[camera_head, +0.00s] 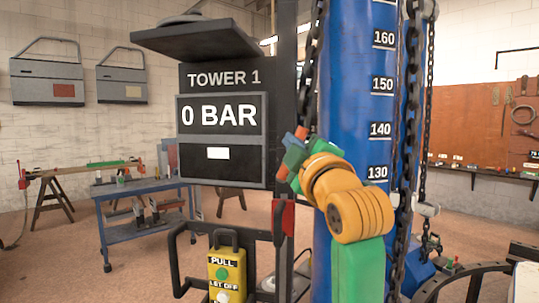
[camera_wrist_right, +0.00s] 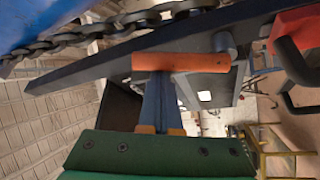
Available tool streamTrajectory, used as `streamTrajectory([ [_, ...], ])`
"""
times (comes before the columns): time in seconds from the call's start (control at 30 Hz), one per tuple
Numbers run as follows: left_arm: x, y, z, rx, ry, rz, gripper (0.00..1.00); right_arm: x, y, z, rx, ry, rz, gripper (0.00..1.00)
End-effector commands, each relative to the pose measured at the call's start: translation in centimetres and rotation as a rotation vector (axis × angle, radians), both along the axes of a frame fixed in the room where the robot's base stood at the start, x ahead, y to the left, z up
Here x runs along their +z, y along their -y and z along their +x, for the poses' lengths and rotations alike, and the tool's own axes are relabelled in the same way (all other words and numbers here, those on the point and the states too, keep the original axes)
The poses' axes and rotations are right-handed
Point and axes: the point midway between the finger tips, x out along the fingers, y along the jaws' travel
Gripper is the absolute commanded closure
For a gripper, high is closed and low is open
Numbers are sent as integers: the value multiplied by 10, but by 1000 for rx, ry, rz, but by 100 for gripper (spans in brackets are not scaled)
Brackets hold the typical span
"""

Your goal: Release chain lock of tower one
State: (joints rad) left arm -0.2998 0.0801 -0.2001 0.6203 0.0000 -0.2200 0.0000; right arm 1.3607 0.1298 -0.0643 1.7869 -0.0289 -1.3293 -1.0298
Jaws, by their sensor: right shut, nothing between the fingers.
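Tower one is a blue column (camera_head: 352,75) with a pressure scale, and a dark chain (camera_head: 309,70) hangs at its left side. The chain also crosses the top left of the right wrist view (camera_wrist_right: 120,25). My right gripper (camera_head: 294,141) is shut and empty, raised beside the dark post left of the column. Its blue fingers reach up to an orange-red bar (camera_wrist_right: 180,62) by the post in the wrist view; I cannot tell whether they touch. A small red end (camera_head: 301,132) shows past the fingers in the head view. My left gripper is out of view.
The TOWER 1 panel (camera_head: 220,115) reads 0 BAR. A blue workbench (camera_head: 146,192) is at the left. The floor between is open.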

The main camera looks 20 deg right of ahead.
Motion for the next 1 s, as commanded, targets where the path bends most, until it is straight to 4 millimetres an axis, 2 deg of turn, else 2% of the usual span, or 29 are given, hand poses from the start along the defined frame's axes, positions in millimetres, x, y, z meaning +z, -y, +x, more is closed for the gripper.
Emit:
streamTrajectory([
  [0.03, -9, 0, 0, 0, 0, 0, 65, -7, 3, -2, -1, 23, 33, 100],
  [0.2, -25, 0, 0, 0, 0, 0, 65, -12, 11, -7, 1, 105, 155, 100],
  [0.5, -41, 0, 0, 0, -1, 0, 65, -18, 21, -14, 2, 214, 316, 100],
  [1.0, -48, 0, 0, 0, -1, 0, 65, -22, 26, -18, 1, 210, 310, 100],
])
